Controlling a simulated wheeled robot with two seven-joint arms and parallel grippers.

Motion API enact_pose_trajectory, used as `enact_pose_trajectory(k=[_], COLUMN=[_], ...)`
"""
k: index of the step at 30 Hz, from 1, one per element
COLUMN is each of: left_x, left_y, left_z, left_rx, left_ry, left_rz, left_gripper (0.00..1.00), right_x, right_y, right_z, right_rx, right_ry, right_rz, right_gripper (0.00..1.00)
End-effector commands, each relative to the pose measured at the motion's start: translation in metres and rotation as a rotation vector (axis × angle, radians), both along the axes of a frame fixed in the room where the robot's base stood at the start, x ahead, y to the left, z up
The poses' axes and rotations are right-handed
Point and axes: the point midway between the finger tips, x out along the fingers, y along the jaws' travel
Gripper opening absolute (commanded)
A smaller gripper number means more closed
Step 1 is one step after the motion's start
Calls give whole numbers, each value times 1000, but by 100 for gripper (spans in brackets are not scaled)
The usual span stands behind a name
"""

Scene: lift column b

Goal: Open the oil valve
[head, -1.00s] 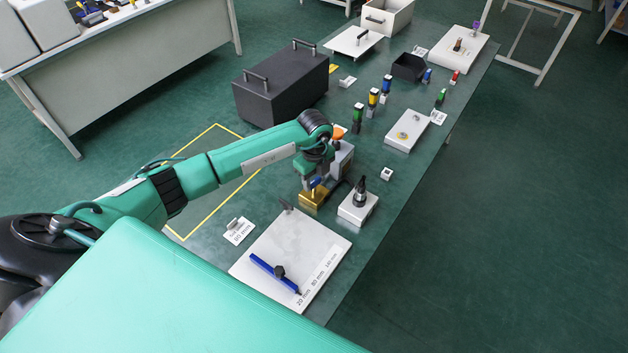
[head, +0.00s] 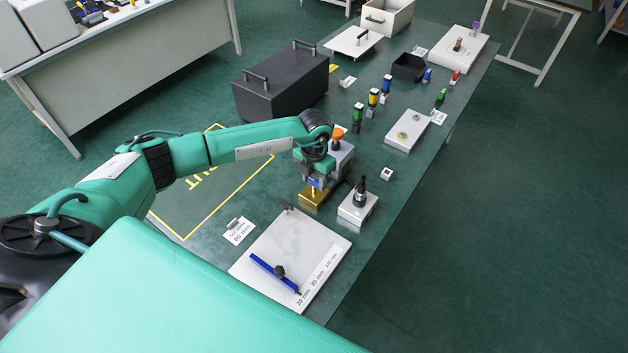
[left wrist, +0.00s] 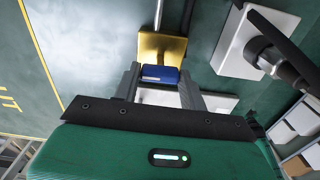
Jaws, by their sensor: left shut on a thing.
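The oil valve has a gold block (head: 311,198) as its base and stands on the green table, left of a white block. Its blue handle (left wrist: 160,74) shows in the left wrist view between my left fingers, in front of the gold block (left wrist: 163,45). My left gripper (head: 314,184) is above the gold block and is shut on the blue handle. In the head view the gripper hides most of the handle. The valve's inside is not visible. My right gripper is in neither view.
A white block with a black upright tool (head: 360,201) stands close right of the valve. A white board with a blue bar (head: 305,235) lies in front. A black box (head: 283,85) and small coloured bottles (head: 373,98) stand farther back. A yellow outlined area (head: 215,205) lies left.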

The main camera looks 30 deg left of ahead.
Motion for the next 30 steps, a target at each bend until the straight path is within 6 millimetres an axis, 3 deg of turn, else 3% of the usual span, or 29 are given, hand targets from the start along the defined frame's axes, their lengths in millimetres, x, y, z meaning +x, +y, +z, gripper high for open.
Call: enact_pose_trajectory(k=[7, 24, 30], left_x=[1, 1, 0], left_y=[0, 0, 0], left_z=[8, 64, 71], left_rx=[0, 0, 0], left_ry=[-3, -2, 0], left_rz=[3, 4, 4], left_gripper=[35, 35, 35], right_x=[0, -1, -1], right_y=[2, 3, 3], right_z=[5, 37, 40], right_rx=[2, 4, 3], right_ry=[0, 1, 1], right_rz=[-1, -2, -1], right_gripper=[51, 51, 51])
